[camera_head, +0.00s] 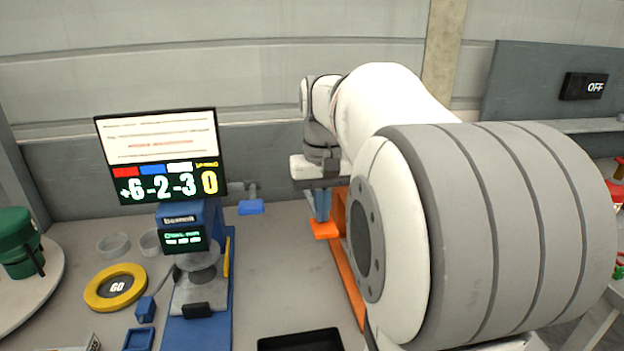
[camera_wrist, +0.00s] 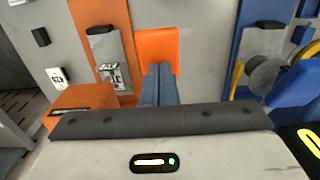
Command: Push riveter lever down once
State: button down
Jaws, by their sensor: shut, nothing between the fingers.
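My gripper (camera_head: 322,214) is shut and empty, its blue fingers pointing down just above an orange lever pad (camera_head: 325,231). In the wrist view my fingertips (camera_wrist: 159,69) overlap the near part of the orange pad (camera_wrist: 157,42); I cannot tell whether they touch it. The pad belongs to an orange machine (camera_wrist: 85,103), mostly hidden behind my arm in the head view. A blue machine (camera_head: 184,215) to the left has a similar blue lever pad (camera_head: 250,207), raised. No label shows which machine is the riveter.
A monitor (camera_head: 160,155) stands behind the blue machine. A green cylinder (camera_head: 17,240) stands far left. The table between the two machines is mostly clear.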

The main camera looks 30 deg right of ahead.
notch_tip(320, 180, up, 10)
jog(key=p, duration=0.8)
jog(key=shift+r, duration=0.1)
jog(key=s+a+f+n+t, duration=0.3)
jog(key=s+a+f, duration=0.9)
jog(key=shift+s+a, duration=0.3)
dwell(0.5)
